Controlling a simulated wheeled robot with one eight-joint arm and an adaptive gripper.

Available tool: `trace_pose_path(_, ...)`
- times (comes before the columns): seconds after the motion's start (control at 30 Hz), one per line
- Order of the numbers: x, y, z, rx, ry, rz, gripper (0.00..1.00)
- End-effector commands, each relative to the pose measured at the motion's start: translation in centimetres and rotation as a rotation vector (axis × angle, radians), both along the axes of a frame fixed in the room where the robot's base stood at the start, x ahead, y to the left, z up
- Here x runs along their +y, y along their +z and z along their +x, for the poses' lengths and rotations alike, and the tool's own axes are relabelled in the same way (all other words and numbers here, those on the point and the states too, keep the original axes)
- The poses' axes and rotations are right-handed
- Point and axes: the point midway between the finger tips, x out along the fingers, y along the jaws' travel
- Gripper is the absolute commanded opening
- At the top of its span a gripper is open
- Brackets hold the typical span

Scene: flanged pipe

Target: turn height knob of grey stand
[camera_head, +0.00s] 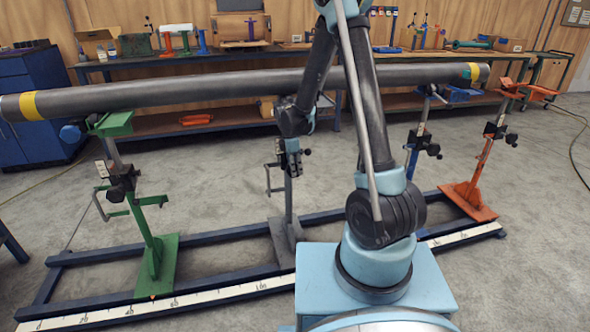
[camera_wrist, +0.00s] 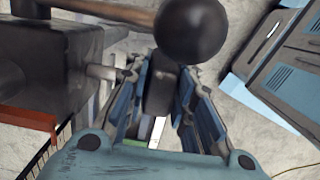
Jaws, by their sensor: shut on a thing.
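The grey stand (camera_head: 288,198) stands upright on the floor rails near the middle of the head view, under the long pipe (camera_head: 200,88). My gripper (camera_head: 292,146) is at the stand's upper part, and its fingers are hard to make out there. In the wrist view, the two blue-grey fingers of my gripper (camera_wrist: 164,88) are shut on a dark knob (camera_wrist: 159,84), one on each side. A short light shaft (camera_wrist: 101,72) sits between a dark block (camera_wrist: 60,62) and the fingers. A black ball (camera_wrist: 192,28) on a rod partly overlaps the view of the fingertips.
A green stand (camera_head: 160,262) is at left, and a blue stand (camera_head: 420,140) and orange stands (camera_head: 478,180) are at right. Blue rails (camera_head: 210,238) cross the floor. A workbench (camera_head: 385,100) runs behind. A blue cabinet (camera_head: 30,105) stands far left.

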Motion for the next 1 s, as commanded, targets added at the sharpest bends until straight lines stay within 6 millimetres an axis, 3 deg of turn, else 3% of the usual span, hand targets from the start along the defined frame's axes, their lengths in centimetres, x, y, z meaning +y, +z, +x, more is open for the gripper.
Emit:
trace_pose_path(0.4, -0.1, 0.0, 0.2, 0.005, -0.001, 0.029, 0.00)
trace_pose_path(0.43, -0.1, 0.0, 0.2, 0.005, -0.001, 0.029, 0.30)
trace_pose_path(0.5, -0.1, 0.0, 0.1, 0.005, -0.001, 0.029, 0.43)
trace_pose_path(0.83, 0.0, 0.1, 0.1, 0.006, 0.000, 0.028, 0.43)
trace_pose_path(1.0, 0.1, 1.1, 0.0, 0.006, 0.000, 0.028, 0.43)
